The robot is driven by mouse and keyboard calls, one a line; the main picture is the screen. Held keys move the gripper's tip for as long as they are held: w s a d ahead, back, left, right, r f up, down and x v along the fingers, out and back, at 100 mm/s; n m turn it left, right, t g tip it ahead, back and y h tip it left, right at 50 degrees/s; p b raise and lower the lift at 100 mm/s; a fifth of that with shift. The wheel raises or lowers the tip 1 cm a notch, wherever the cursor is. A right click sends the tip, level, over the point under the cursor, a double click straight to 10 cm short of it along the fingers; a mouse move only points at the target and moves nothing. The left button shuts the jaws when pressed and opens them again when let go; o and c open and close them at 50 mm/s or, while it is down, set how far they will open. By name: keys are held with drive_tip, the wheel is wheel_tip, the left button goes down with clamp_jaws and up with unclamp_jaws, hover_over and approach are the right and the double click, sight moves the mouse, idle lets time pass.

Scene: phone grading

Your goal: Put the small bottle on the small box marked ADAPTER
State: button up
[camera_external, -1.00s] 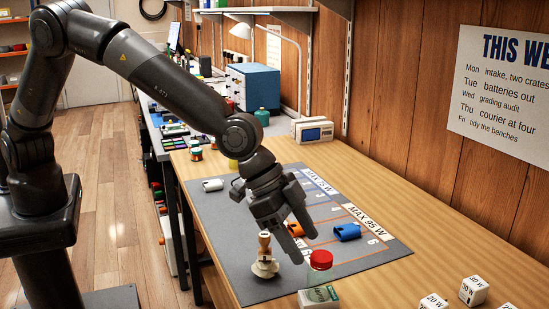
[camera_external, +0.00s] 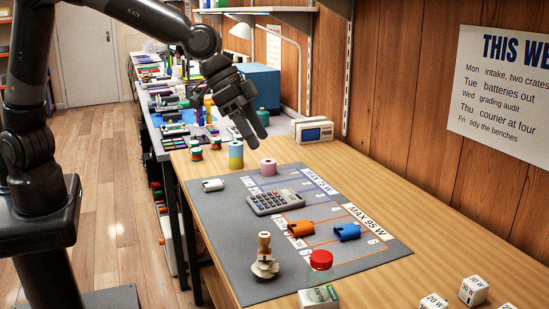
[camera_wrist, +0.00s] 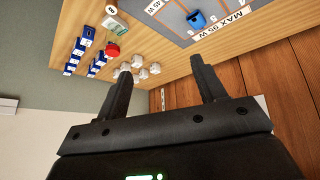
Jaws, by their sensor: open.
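My gripper (camera_external: 255,133) is open and empty, raised above the far end of the wooden bench. Its two spread fingers show in the wrist view (camera_wrist: 163,88) with nothing between them. A red-capped clear bottle (camera_external: 320,261) stands at the mat's near edge, far from my gripper; its red cap also shows in the wrist view (camera_wrist: 112,50). A small white and green box (camera_external: 318,297) is right by the bottle; its lettering is too small to read. A teal bottle (camera_external: 263,117) is just behind my gripper. I cannot make out the word ADAPTER anywhere.
The grey mat (camera_external: 225,225) holds a calculator (camera_external: 275,201), an orange part (camera_external: 300,228), a blue part (camera_external: 347,232) and a stamp-like piece (camera_external: 265,258). Several white cubes (camera_external: 473,290) lie at the near right. A PHONE box (camera_external: 312,131) stands by the wall. Bare wood lies right of the mat.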

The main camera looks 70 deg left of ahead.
drive_tip(key=s+a+r+n, duration=0.1)
drive_tip(key=s+a+r, duration=0.25)
drive_tip(key=a, duration=0.45)
drive_tip(key=s+a+r+n+y, duration=0.1)
drive_tip(key=s+a+r, duration=0.1)
drive_tip(key=s+a, duration=0.4)
drive_tip(key=s+a+r+n, duration=0.1)
drive_tip(key=s+a+r, duration=0.15)
drive_tip(key=a, duration=0.65)
drive_tip(key=s+a+f+n+y, duration=0.1)
drive_tip(key=s+a, duration=0.4)
drive_tip(key=s, duration=0.3)
drive_tip(key=s+a+f+n+t+y, duration=0.1)
drive_tip(key=s+a+f+n+y, duration=0.1)
drive_tip(key=s+a, duration=0.4)
drive_tip(key=shift+s+a, duration=0.25)
drive_tip(key=shift+s, duration=0.85)
drive_tip(key=shift+r, duration=0.1)
